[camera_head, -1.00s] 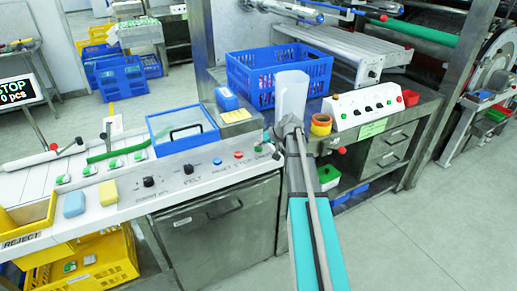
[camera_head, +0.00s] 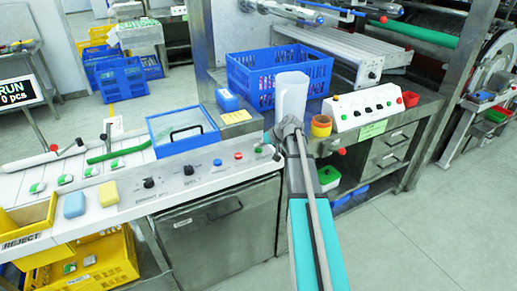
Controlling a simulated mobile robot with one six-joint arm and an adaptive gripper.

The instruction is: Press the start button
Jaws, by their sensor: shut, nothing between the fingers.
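The control panel is the sloped white front of the bench. It carries a blue button (camera_head: 217,162), a red button (camera_head: 238,155) and the green start button (camera_head: 258,149) in a row, with labels below them. My gripper (camera_head: 276,154) is shut and empty, just right of the start button. It seems clear of the button, though the exact height is hard to tell. Two black knobs (camera_head: 149,183) sit further left on the panel. A display (camera_head: 16,92) at the far left reads RUN and 0 pcs.
A blue-framed box with a clear lid (camera_head: 183,132) stands behind the panel. Left of it, a white conveyor holds several green-and-white pieces. A yellow reject bin (camera_head: 28,220) is at the lower left. A second control box (camera_head: 365,110) and a blue crate (camera_head: 278,75) stand behind my arm.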

